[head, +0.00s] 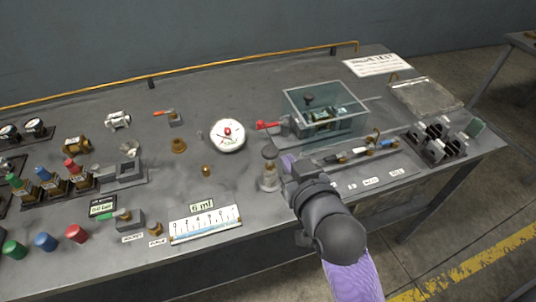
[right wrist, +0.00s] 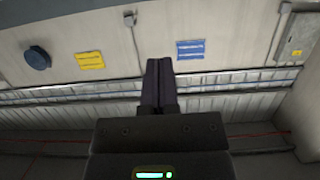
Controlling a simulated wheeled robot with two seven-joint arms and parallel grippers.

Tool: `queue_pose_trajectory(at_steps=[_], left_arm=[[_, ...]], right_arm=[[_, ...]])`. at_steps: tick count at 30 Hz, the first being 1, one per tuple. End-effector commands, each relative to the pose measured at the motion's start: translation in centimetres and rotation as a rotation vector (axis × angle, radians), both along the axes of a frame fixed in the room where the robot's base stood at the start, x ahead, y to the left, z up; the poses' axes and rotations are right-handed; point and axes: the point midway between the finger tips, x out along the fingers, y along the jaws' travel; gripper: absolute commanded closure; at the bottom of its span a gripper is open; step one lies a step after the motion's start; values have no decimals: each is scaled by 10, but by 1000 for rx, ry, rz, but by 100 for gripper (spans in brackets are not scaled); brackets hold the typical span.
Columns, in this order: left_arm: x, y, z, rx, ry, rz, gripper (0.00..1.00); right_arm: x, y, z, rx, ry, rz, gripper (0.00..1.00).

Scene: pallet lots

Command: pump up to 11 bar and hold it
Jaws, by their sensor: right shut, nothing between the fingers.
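A round white dial gauge (head: 227,135) with a red centre lies on the bench; its reading is too small to make out. To its right a clear box (head: 325,112) covers a small fitting, with a red lever handle (head: 267,125) at its left side. A small upright cylinder with a pale metallic body (head: 269,172) stands below the box; I cannot tell if it is the pump. My right gripper (head: 291,172) is just right of this cylinder, shut and empty; contact is unclear. Its closed fingers (right wrist: 158,82) show in the right wrist view. My left gripper is out of view.
Coloured caps and bottles crowd the left. A tool tray (head: 345,158) and black holders (head: 437,143) are at the right. The back middle is mostly clear.

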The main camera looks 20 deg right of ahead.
Motion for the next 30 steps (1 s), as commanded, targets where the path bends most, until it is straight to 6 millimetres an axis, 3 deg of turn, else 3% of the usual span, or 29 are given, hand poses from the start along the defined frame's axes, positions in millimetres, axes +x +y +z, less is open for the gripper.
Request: queue_pose_trajectory(at_steps=[8, 22, 25, 30], left_arm=[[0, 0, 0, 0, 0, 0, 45], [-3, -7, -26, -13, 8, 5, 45], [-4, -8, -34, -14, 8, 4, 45], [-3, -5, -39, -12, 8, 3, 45]], right_arm=[[6, 0, -1, 0, 0, 0, 100], [99, 3, -27, -1, 0, 0, 100], [97, 3, -47, -1, 6, 0, 100], [97, 3, -62, -1, 2, 1, 100]])
